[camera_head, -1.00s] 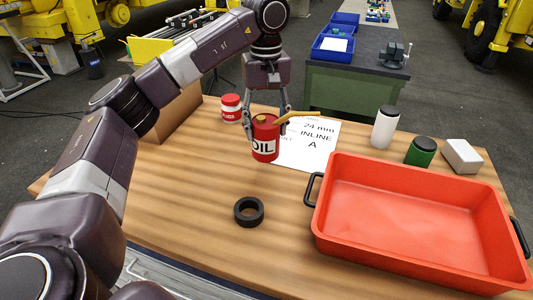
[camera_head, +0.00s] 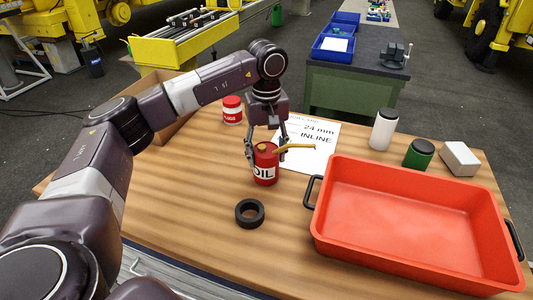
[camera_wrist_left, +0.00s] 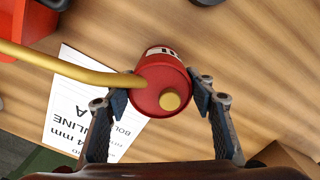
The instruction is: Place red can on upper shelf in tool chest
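The red can (camera_head: 265,166) is an oil can with a white OIL label and a long tan spout pointing right. It is upright over the wooden table. My left gripper (camera_head: 266,150) comes down from above with a finger on each side of it. In the left wrist view the can (camera_wrist_left: 161,80) sits between the two fingertips of the gripper (camera_wrist_left: 160,95), which look closed against its sides. I cannot tell whether its base touches the table. My right gripper is not in view. A yellow unit with a tray of items (camera_head: 183,46) stands behind at the left; no shelf is clearly visible.
A large red tray (camera_head: 410,215) fills the table's right side. A black ring (camera_head: 250,213) lies in front of the can. A red-white jar (camera_head: 232,110), a paper sheet (camera_head: 312,150), a white bottle (camera_head: 383,129), a green canister (camera_head: 418,154) and a white box (camera_head: 460,158) stand around.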

